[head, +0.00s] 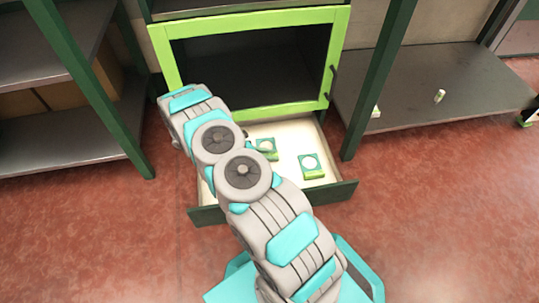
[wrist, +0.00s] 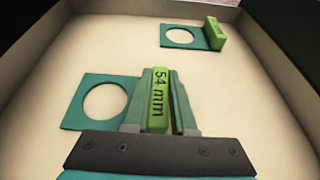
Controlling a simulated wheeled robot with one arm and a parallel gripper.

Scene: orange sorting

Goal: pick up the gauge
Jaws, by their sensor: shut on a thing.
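A gauge stands out in the wrist view: a flat teal plate (wrist: 72,112) with a round hole and an upright green handle (wrist: 158,98) marked "54 mm". My gripper (wrist: 161,80) is shut on that handle, one finger on each side. The plate reaches out to the left of the fingers, at or near the drawer floor; I cannot tell if it touches. A second gauge (wrist: 214,33) of the same kind lies farther back, apart from my gripper. In the head view two gauges show, one near my arm (head: 265,156) and one to the right (head: 311,174); my arm hides the gripper.
The gauges are in an open drawer (head: 337,193) with a pale floor and dark green front, below a lime-green framed cabinet (head: 250,112). The drawer walls rise around my gripper. Dark metal shelves (head: 420,100) stand at the right, with a small object (head: 440,96) on top.

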